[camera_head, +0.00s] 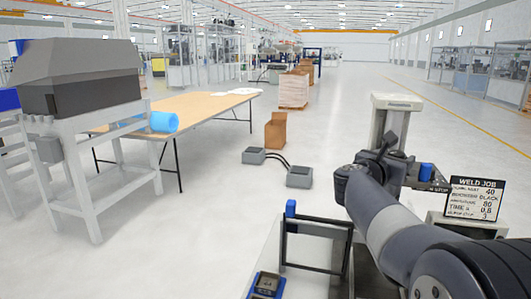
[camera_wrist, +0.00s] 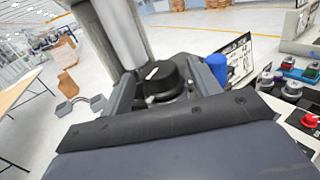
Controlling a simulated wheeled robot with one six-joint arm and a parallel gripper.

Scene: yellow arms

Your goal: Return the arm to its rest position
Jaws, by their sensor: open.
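My arm (camera_head: 385,220) reaches away from the lower right in the head view, its links grey and dark. My gripper (camera_head: 396,160) is at its far end, low beside a pale upright post (camera_head: 397,104). It is small and partly hidden by my own links, and the jaws look open. In the wrist view, a broad dark padded surface fills the bottom. Two grey-blue bars stand on either side of a round black part (camera_wrist: 160,78). I see nothing held.
A blue cylinder (camera_head: 426,172) and a weld job sign (camera_head: 474,199) are close right of the arm. A dark frame (camera_head: 316,220) stands left of it. A wooden table (camera_head: 205,105), a grey machine (camera_head: 75,75) and a cardboard box (camera_head: 276,131) are farther left.

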